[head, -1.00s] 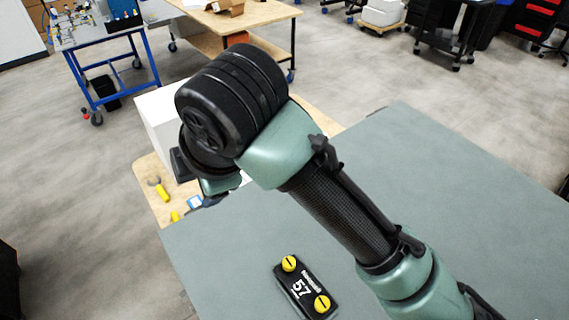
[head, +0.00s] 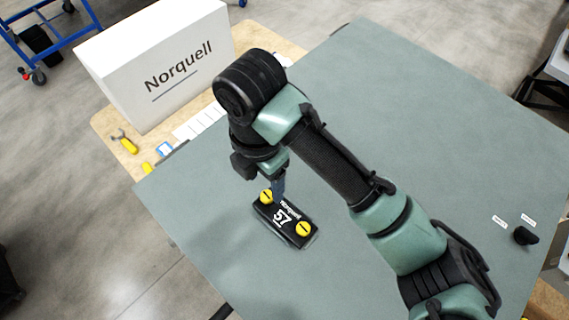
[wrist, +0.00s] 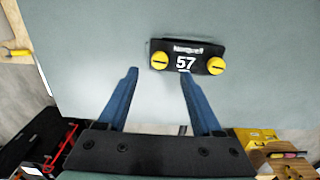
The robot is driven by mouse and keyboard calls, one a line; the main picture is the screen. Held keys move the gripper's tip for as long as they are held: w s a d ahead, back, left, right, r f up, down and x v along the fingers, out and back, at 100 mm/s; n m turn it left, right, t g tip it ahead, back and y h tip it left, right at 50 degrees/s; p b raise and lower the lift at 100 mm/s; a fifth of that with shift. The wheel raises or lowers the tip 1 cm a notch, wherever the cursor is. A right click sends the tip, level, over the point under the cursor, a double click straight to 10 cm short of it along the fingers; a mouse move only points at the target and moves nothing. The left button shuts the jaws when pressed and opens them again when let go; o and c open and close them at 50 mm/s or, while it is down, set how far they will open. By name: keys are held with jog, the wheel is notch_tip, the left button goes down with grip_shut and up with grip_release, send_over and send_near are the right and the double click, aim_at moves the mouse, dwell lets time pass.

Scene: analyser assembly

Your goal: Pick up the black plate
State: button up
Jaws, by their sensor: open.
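The black plate (head: 285,222) lies flat on the grey-green table (head: 430,130) in the head view. It bears the number 57 and has a yellow knob (head: 266,197) at one end and another (head: 304,229) at the other. In the wrist view the plate (wrist: 188,50) lies ahead of the fingertips, a little right of centre. My gripper (wrist: 158,72) is open, with two blue fingers apart and nothing between them.
A white Norquell box (head: 155,65) stands on a wooden surface beyond the table's left edge, near a yellow-handled tool (head: 125,141). A small black part (head: 524,236) and two labels lie at the table's right. The table around the plate is mostly clear.

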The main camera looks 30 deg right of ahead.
aim_at(267, 195)
jog(key=shift+d+f+p, duration=0.1)
jog(key=shift+f+p, duration=0.8)
jog(key=shift+f, duration=1.75)
jog(key=shift+c, duration=0.4)
grip_shut()
